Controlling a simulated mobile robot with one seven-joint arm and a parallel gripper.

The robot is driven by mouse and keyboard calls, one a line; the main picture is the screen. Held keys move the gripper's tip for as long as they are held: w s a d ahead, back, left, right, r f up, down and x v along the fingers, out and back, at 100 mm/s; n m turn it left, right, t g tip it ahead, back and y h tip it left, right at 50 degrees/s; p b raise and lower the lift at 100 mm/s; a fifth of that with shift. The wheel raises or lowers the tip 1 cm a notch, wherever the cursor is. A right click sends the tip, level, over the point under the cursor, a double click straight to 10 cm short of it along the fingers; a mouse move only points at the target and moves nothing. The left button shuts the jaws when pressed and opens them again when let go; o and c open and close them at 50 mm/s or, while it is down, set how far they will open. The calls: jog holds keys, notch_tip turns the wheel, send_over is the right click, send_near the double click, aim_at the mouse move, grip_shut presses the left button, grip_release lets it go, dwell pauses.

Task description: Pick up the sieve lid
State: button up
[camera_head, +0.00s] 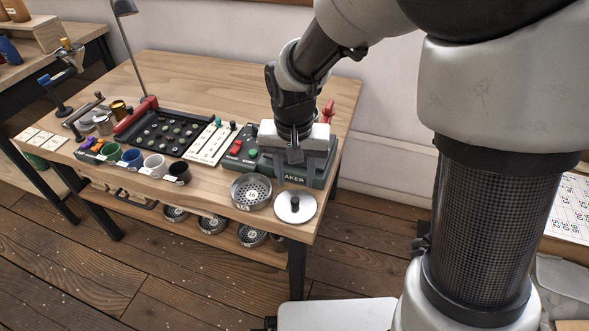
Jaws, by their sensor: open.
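The sieve lid (283,213) is a round silver disc with a black knob (295,203) in its middle. It lies flat at the front right corner of the wooden table. My gripper (290,180) points down above the dark shaker machine (318,178), behind the lid and higher than it. It is open and apart from the lid, with nothing seen between its fingers. The gripper and wrist hide part of the shaker.
A round sieve (251,206) sits just left of the lid. Several cups, such as the white one (154,165), line the front edge of the table (205,200). A black tray (160,139) of beans lies behind them. More sieves (212,224) sit on a lower shelf.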

aim_at(295, 199)
jog(key=f, duration=0.3)
jog(key=w+f+b, duration=0.1)
jog(key=f, duration=0.2)
jog(key=f+b, duration=0.1)
jog(key=f, duration=0.2)
jog(key=shift+w+f, duration=0.15)
jog(key=shift+w, duration=0.25)
grip_shut()
